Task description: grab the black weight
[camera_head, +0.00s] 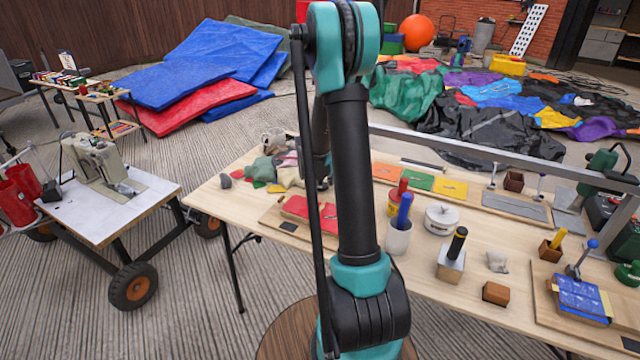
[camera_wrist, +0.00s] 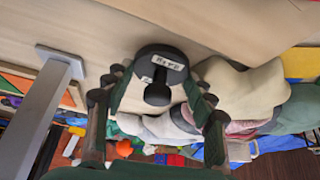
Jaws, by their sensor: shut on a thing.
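The black weight (camera_wrist: 158,93) shows in the wrist view as a dark round disc with a knob and white labels. My gripper (camera_wrist: 157,82) has one finger on each side of it and is shut on it. The weight is near the wooden tabletop (camera_wrist: 95,30); I cannot tell whether it touches the top. In the head view my arm hides the weight and most of my gripper.
Cream cloth (camera_wrist: 240,90) lies close beside the weight. A grey metal post (camera_wrist: 42,120) stands at the left of the wrist view. In the head view the worktable (camera_head: 430,290) holds a white cup (camera_head: 398,240), a round white tin (camera_head: 441,220) and a dark-handled block (camera_head: 451,264).

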